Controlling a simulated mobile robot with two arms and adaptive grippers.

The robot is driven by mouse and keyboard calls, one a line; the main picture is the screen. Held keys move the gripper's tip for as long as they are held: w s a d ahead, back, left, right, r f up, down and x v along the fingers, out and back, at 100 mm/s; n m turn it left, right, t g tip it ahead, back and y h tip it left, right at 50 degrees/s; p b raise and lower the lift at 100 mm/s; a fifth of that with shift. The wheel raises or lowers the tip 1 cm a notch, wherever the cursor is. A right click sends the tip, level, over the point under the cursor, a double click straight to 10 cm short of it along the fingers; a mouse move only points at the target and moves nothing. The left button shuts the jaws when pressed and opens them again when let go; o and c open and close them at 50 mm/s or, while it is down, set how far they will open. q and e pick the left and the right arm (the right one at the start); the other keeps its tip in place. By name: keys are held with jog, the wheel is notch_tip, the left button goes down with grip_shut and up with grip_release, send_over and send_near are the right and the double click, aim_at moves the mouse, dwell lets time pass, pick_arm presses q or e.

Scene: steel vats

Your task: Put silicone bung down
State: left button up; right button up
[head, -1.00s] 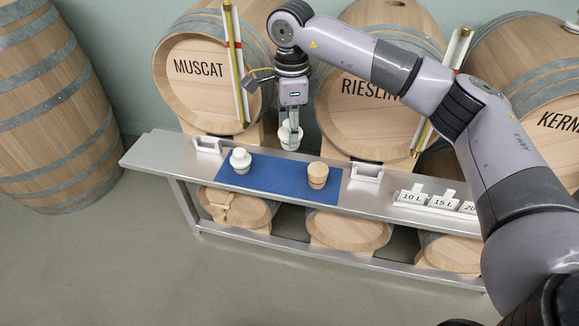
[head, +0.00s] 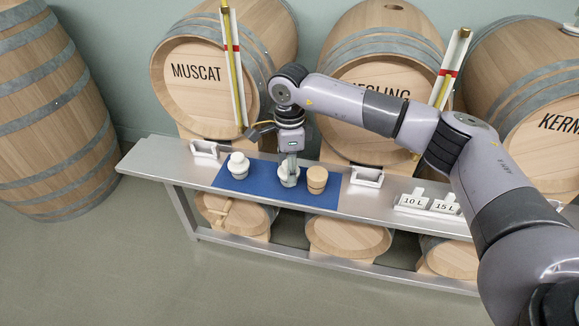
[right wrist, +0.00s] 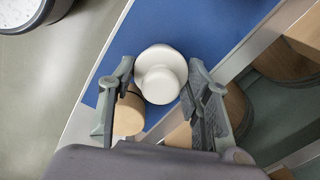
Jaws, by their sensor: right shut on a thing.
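My right gripper (head: 289,168) is shut on a white silicone bung (head: 285,180) over the middle of the blue mat (head: 262,190). The bung is upright and low; I cannot tell whether its base touches the mat. In the right wrist view the bung (right wrist: 160,73) shows from above, with its round knob between the two fingers. A wooden bung (head: 317,180) stands on the mat close to its right. Another white bung (head: 238,165) stands on the mat's left part. My left gripper is not in view.
The mat lies on a narrow steel bench (head: 160,160). White holders (head: 205,150) (head: 366,177) stand at either end of the mat. Number signs (head: 412,202) are further right. Barrels (head: 205,85) with upright sight tubes stand close behind.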

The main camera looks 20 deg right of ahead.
jog(key=shift+f, duration=0.15)
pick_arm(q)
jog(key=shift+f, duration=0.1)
pick_arm(e)
jog(key=o, duration=1.3)
jog(key=shift+r, duration=0.5)
notch_tip(320, 180, up, 5)
jog(key=shift+w+f+p, duration=0.1)
jog(key=shift+p, duration=0.5)
pick_arm(q)
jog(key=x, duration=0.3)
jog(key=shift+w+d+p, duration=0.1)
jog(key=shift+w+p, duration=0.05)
jog(key=shift+p, duration=0.25)
pick_arm(e)
notch_tip(320, 180, up, 7)
jog(key=shift+f, duration=0.2)
